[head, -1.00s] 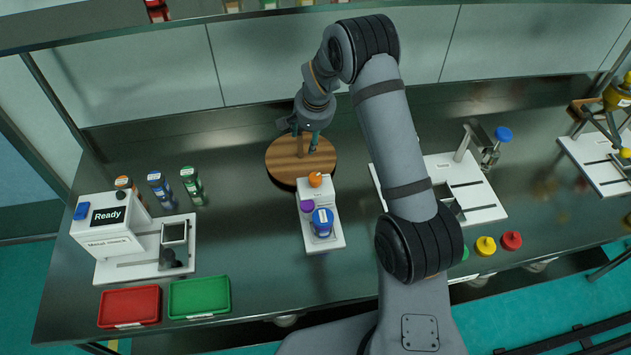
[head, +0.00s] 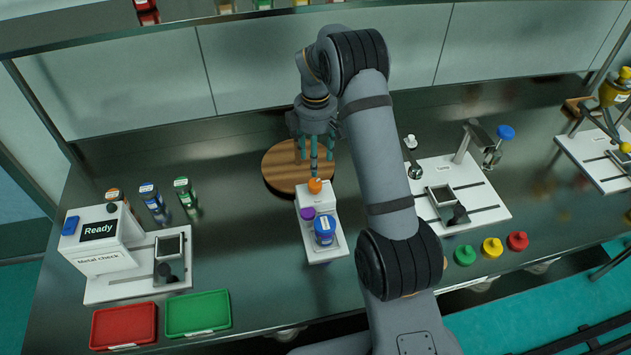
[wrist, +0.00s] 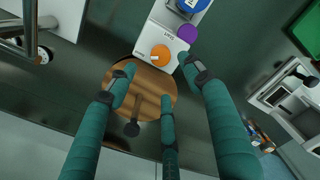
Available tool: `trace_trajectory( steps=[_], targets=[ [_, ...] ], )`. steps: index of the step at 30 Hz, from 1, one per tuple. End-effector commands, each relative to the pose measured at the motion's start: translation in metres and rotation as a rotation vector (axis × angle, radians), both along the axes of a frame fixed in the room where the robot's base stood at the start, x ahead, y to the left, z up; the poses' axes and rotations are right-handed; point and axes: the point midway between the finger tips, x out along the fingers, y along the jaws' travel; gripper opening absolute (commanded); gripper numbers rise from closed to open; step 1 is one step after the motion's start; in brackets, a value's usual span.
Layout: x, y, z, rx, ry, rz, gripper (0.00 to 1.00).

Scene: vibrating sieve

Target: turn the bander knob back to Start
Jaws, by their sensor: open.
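The bander is a small white unit (head: 335,250) in the middle of the bench. An orange knob (head: 315,186) sits at its far end, with a purple knob (head: 308,213) and a blue-capped jar (head: 324,229) nearer the front. My gripper (head: 314,168) points down just behind and above the orange knob. In the wrist view its teal fingers are spread and empty, with the knob beyond their tips.
A round wooden board (head: 283,177) lies behind the bander, under my gripper. At left stand a metal-check unit reading Ready (head: 98,231), several bottles, a red tray (head: 124,325) and a green tray (head: 198,313). A white sieve station (head: 478,205) stands at right behind my arm.

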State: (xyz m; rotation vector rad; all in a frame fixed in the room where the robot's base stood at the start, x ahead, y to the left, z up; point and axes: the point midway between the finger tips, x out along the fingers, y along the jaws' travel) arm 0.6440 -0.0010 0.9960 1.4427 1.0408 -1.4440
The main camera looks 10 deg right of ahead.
Motion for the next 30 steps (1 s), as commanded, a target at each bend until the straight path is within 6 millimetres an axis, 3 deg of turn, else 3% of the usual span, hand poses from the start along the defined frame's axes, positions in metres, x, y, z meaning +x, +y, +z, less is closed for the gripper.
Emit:
trace_trajectory(
  steps=[5,19,30],
  targets=[
    [0.0,0.001,-0.012,0.001,0.002,0.054,0.51],
    [0.0,0.001,-0.09,-0.001,0.001,0.051,0.51],
    [0.001,0.001,-0.104,0.0,-0.003,0.05,0.51]
  ],
)
